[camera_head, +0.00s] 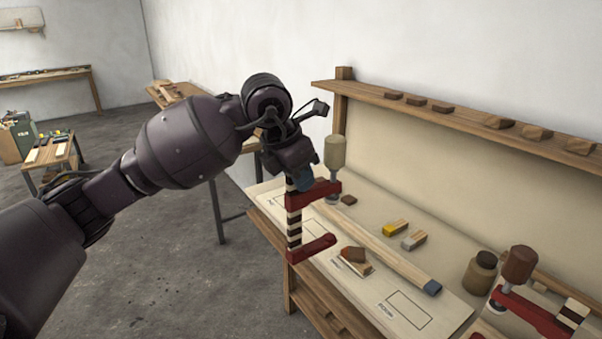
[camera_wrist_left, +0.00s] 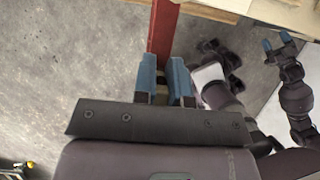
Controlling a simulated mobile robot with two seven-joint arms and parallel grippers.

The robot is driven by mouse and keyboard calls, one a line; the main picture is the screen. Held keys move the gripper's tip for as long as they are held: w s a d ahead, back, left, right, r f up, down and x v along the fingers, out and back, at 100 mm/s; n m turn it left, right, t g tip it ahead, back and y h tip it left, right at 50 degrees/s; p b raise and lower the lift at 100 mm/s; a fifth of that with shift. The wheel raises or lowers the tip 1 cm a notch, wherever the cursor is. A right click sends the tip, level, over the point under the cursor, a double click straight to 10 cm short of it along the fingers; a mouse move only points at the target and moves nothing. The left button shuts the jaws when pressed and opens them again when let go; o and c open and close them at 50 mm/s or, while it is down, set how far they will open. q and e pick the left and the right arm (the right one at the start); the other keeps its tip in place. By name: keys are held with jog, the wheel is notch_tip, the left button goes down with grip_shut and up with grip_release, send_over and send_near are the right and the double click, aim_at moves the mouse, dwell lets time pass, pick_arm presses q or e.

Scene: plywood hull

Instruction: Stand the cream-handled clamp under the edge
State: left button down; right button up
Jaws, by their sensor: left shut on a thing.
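The cream-handled clamp (camera_head: 315,192) has red jaws, a black-and-cream striped bar and a cream handle at the top. My left gripper (camera_head: 303,180) is shut on it near the upper red jaw. The clamp hangs roughly upright, its lower jaw in front of the bench top (camera_head: 455,306) in the head view. I cannot tell whether it touches the bench.
A second clamp with a brown handle (camera_head: 519,265) lies at the bench's right, beside a brown jar (camera_head: 480,272). A long wooden strip (camera_head: 385,248), yellow-ended block (camera_head: 395,228) and brown block (camera_head: 355,256) lie on the bench. A shelf (camera_head: 460,121) runs behind.

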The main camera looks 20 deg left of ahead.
pick_arm(q)
jog(key=b, duration=0.2)
send_over(300, 245)
jog(key=f, duration=0.5)
jog(key=shift+w+a+f, duration=0.1)
jog(key=shift+w+f, duration=0.1)
jog(key=shift+w, duration=0.2)
notch_tip(300, 245, down, 10)
jog(key=b, duration=0.5)
jog(key=shift+f, duration=0.25)
notch_tip(300, 245, down, 2)
jog(key=shift+b, duration=0.3)
jog(key=shift+f, duration=0.25)
pick_arm(e)
notch_tip(300, 245, down, 7)
jog(key=shift+w+a, duration=0.3)
jog(key=shift+w, duration=0.05)
jog(key=shift+s+a+f, duration=0.1)
jog(key=shift+s, duration=0.05)
pick_arm(q)
jog(key=shift+w+d, duration=0.2)
jog(key=shift+w, duration=0.05)
pick_arm(e)
jog(key=shift+g, duration=0.3)
jog(key=shift+d, duration=0.2)
jog(key=shift+a+r, duration=0.2)
jog(key=shift+r, duration=0.05)
